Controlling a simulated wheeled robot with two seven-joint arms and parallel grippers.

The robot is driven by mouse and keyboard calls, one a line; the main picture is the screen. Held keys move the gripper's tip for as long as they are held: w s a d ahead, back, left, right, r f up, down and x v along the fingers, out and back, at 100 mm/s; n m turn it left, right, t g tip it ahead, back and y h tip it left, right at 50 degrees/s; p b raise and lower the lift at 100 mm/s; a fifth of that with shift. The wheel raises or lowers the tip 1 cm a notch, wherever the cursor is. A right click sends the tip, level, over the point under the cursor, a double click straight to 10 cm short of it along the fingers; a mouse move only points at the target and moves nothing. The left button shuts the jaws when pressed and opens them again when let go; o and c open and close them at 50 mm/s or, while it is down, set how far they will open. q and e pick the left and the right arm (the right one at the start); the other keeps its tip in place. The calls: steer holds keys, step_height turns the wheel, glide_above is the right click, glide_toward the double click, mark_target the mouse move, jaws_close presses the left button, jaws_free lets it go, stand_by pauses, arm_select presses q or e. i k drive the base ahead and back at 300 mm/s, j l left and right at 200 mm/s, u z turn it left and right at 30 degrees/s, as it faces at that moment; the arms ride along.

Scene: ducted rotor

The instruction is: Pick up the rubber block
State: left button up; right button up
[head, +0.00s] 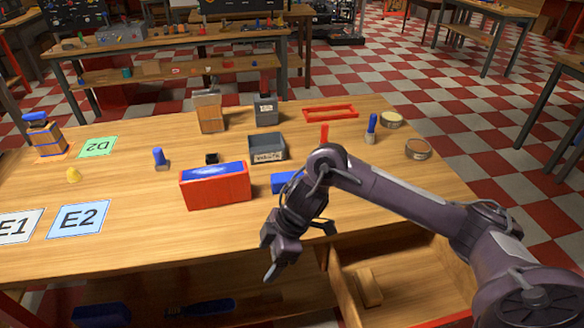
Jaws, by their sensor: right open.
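No block is plainly marked as rubber, and I cannot tell which one it is. A small black block (211,158) lies mid-table. A blue block (284,182) lies right of the red box, its right part hidden by my right arm. A tan block (369,287) lies in the open drawer (432,268) at the front right. My right gripper (300,250) is open and empty, near the table's front edge, left of the tan block and nearer the camera than the blue block. My left gripper is not in view.
A red box (215,190) with a blue top stands near the blue block. A grey labelled bin (267,150), a blue-handled stamp (160,160) and a red tray (330,112) stand farther back. The table's front left holds flat cards, including E2 (78,220).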

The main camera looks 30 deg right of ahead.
mark_target(279, 181)
steer(key=i+l, duration=0.9)
steer(key=l, duration=0.15)
